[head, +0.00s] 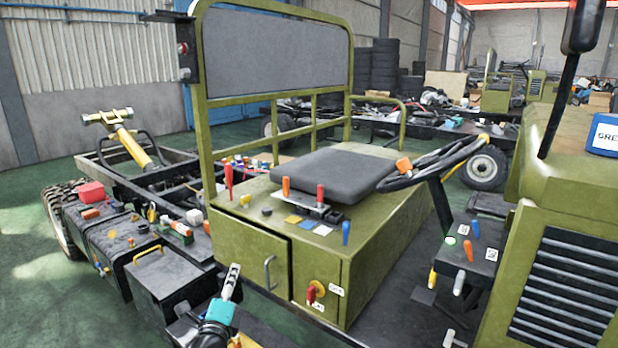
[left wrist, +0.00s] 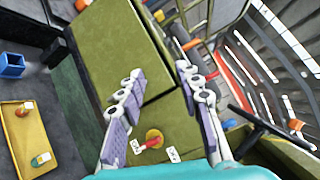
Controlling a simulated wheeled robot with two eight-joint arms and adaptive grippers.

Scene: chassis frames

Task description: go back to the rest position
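My left gripper (head: 231,279) is low in the middle of the head view, in front of the olive seat box (head: 262,252), with its fingers pointing up. In the left wrist view the two fingers of my left gripper (left wrist: 159,72) stand well apart with nothing between them. The red rotary switch on its yellow disc (head: 316,291) is on the front of the box, to the right of the gripper in the head view. It also shows low between the fingers in the left wrist view (left wrist: 153,140), apart from them. My right gripper is not seen.
A steering wheel (head: 435,162) and an olive hood (head: 565,225) stand at the right. Black boxes with loose parts (head: 115,240) line the left side. A grab handle (head: 269,273) sticks out of the seat box near my left gripper. Green floor (head: 50,300) is clear at far left.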

